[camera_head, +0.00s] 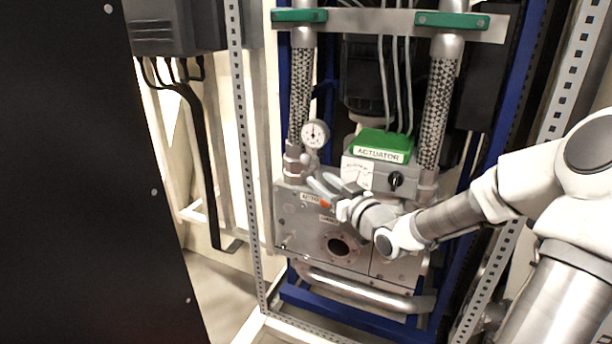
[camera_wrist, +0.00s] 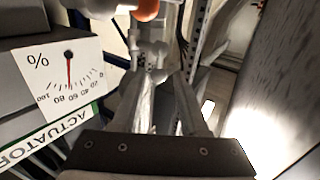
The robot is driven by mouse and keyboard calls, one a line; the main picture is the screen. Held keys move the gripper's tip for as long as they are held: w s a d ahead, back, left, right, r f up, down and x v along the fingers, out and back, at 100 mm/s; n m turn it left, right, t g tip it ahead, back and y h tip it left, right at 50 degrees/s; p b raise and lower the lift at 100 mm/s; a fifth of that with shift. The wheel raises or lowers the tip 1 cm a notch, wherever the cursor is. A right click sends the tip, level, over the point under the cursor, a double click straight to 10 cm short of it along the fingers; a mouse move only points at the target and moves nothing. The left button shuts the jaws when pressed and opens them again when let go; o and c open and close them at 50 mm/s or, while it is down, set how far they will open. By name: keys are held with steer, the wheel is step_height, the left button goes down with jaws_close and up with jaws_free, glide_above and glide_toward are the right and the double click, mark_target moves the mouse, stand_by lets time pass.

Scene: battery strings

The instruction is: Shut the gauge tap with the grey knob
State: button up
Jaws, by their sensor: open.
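The pressure gauge (camera_head: 315,133) has a round white dial and stands beside the left braided hose. A small pale grey knob (camera_head: 307,159) shows just below it, close to the hose's lower fitting. My gripper (camera_head: 320,179) reaches in from the right, just below and right of this knob, with its fingers apart. In the wrist view my gripper (camera_wrist: 165,76) is open, with a pale rounded knob (camera_wrist: 156,48) just ahead of the fingertips. I cannot tell whether they touch. The tap's handle position is not clear.
The actuator box (camera_head: 378,172) with its green top stands right of my gripper; its % dial (camera_wrist: 66,70) is close on the left in the wrist view. An orange knob (camera_head: 325,203) is just below my fingers. A black cabinet panel (camera_head: 80,180) fills the left.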

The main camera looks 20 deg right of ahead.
mark_target(307, 170)
steer(key=w, duration=0.2)
steer(key=w+a+b, duration=0.1)
steer(key=w, duration=0.2)
steer(key=w+b, duration=0.1)
steer(key=w, duration=0.1)
steer(key=shift+w+a, duration=0.25)
steer(key=shift+w, duration=0.15)
steer(key=shift+s, duration=0.1)
jaws_close()
steer(key=shift+f, duration=0.1)
